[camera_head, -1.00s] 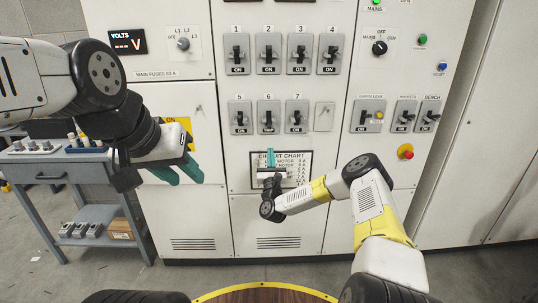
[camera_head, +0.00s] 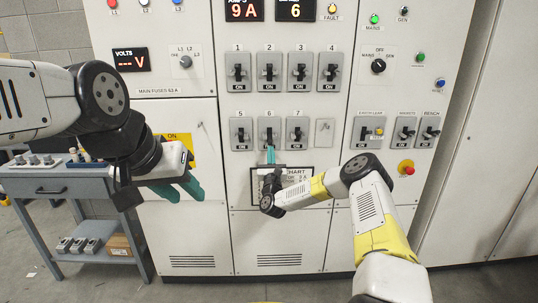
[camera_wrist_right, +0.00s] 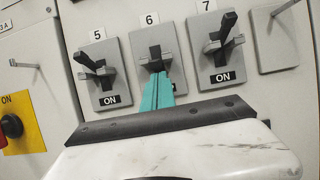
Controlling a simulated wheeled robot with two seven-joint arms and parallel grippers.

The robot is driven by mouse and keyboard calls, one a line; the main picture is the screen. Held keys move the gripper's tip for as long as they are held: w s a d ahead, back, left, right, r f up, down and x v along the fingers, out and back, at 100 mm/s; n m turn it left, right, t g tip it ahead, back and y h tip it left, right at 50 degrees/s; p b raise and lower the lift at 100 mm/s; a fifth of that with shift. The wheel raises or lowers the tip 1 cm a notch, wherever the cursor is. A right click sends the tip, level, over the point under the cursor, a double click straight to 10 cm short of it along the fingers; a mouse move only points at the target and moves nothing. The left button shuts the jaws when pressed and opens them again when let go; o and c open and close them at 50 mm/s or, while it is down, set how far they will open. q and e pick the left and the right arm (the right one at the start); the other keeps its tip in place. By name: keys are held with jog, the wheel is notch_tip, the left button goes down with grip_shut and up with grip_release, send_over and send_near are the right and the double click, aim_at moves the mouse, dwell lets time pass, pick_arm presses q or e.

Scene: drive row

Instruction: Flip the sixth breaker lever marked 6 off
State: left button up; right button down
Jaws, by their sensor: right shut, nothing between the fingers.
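Breaker 6 (camera_head: 269,128) is in the lower row of the grey panel, between breakers 5 and 7. Its dark lever also shows in the right wrist view (camera_wrist_right: 155,52), pointing up like its neighbours' levers. My right gripper (camera_head: 270,154) is shut and empty, its teal fingers pointing up just below the lever of breaker 6. In the right wrist view the fingertips (camera_wrist_right: 158,80) cover the label place under the lever; whether they touch it I cannot tell. My left gripper (camera_head: 183,188) is open and empty, left of the breakers and away from them.
Breaker 5 (camera_head: 240,133) and breaker 7 (camera_head: 297,130) stand close on either side, both showing ON. Breakers 1 to 4 are in the row above. A circuit chart (camera_head: 297,172) is behind my right gripper. A grey cart (camera_head: 60,187) stands at the left.

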aim_at(271, 143)
jog(key=shift+r, duration=0.15)
jog(key=r+g, duration=0.2)
jog(key=s+r+g, duration=0.1)
jog(key=g, duration=0.1)
jog(key=shift+r, duration=0.8)
jog(key=shift+f, duration=0.1)
